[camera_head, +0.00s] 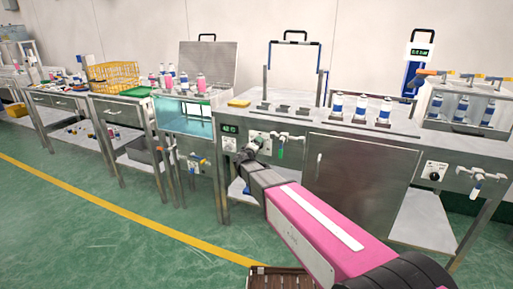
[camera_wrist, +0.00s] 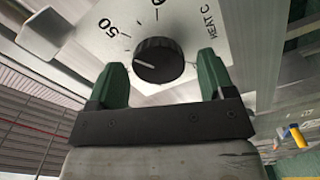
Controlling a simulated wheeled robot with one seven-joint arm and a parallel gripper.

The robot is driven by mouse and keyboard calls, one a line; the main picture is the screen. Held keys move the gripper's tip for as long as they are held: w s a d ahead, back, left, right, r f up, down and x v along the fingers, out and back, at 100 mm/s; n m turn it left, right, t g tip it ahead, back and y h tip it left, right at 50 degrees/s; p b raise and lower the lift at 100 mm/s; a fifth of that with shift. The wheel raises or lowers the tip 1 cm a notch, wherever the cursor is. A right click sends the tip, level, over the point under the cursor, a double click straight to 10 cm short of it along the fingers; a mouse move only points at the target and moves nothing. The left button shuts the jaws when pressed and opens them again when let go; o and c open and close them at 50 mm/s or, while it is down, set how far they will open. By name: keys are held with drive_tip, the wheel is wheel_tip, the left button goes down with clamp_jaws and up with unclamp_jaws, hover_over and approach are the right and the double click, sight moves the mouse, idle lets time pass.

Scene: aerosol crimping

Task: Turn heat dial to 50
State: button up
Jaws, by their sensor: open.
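The heat dial (camera_wrist: 158,62) is a round black knob on a pale plate lettered "HEAT C". Its white pointer line is turned to the left, below the printed "50" (camera_wrist: 112,28). My gripper (camera_wrist: 161,66) is open, with one green finger on each side of the dial and a visible gap to it on both sides. In the head view my gripper (camera_head: 246,153) is at the front panel of the steel bench, and the dial is largely hidden behind it.
A green-tipped valve (camera_head: 281,148) is close on the right. A steel cabinet door (camera_head: 352,185) lies further right. Bottles stand on the bench top (camera_head: 310,120).

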drive_tip(key=v, duration=1)
drive_tip(key=shift+s, duration=0.35)
drive_tip(key=s+d+f+m+g+h, duration=0.1)
drive_tip(key=s+d+f+m+g, duration=0.3)
drive_tip(key=d, duration=0.6)
drive_tip(key=s+d+f+m+g+h, duration=0.15)
drive_tip(key=s+d+f+g, duration=0.35)
drive_tip(key=d, duration=0.6)
drive_tip(key=s+d+f+m+g+y, duration=0.2)
drive_tip(key=s+d+f+g+y, duration=0.1)
drive_tip(key=s, duration=0.4)
drive_tip(key=s+d+f+m+g+y, duration=0.2)
drive_tip(key=s+d+g+y, duration=0.1)
drive_tip(key=s+g+y, duration=0.2)
drive_tip(key=shift+s+d+f+y, duration=0.3)
drive_tip(key=shift+s+f+y, duration=0.05)
drive_tip(key=shift+s, duration=0.8)
